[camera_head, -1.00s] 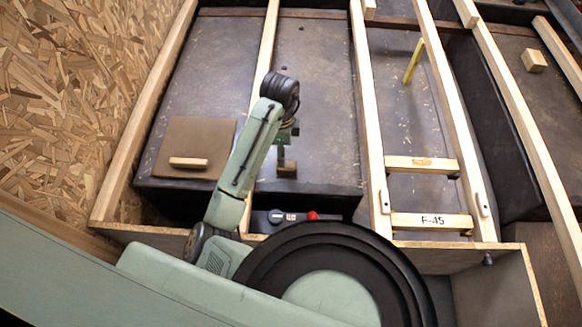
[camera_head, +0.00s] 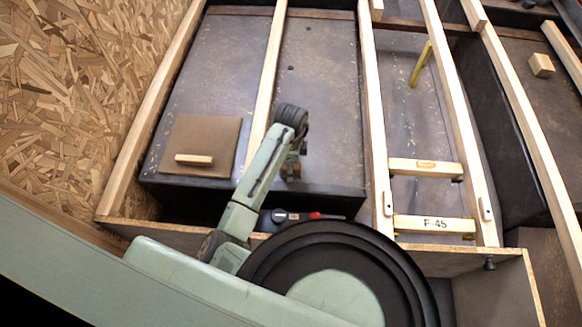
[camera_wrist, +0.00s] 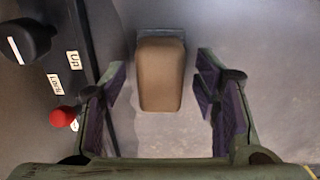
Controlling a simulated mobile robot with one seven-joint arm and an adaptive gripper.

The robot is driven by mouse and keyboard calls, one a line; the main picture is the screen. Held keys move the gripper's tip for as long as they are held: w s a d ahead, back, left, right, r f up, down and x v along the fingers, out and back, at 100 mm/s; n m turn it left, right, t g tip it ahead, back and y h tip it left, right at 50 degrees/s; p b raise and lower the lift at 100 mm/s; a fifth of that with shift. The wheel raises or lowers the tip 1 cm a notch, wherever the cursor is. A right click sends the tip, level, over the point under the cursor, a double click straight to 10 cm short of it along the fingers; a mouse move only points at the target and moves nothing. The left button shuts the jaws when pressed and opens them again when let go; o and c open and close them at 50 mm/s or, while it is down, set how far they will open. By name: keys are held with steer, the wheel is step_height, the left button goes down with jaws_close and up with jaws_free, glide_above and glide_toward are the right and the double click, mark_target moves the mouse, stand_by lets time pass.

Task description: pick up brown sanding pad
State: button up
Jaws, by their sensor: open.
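The brown sanding pad (camera_wrist: 160,76) is a rounded brown block with a dark edge at its far end. In the wrist view it lies between the two fingers of my gripper (camera_wrist: 163,82), with a gap on each side. In the head view my gripper (camera_head: 294,160) is over the pad near the front edge of the dark arch top, and it mostly hides the pad. My gripper is open and holds nothing. Whether the fingertips are level with the pad or above it, I cannot tell.
A brown board with a wooden handle (camera_head: 201,146) lies to the left. Pale wooden rails (camera_head: 374,130) run lengthwise on both sides. A black switch panel with a red knob (camera_wrist: 62,118) sits close to my left finger, below the arch edge. A yellow stick (camera_head: 421,64) lies farther right.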

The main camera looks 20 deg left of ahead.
steer(key=shift+c, duration=0.2)
steer(key=c, duration=1.2)
steer(key=shift+r, duration=0.15)
steer(key=shift+r, duration=0.65)
step_height(320, 180, up, 2)
steer(key=shift+r+b, duration=0.1)
steer(key=shift+b, duration=0.25)
steer(key=s+d+r+b, duration=0.1)
steer(key=s+d+b, duration=0.2)
steer(key=s+d, duration=0.6)
steer(key=s, duration=0.4)
steer(key=shift+d+r, duration=0.15)
steer(key=shift+d, duration=0.15)
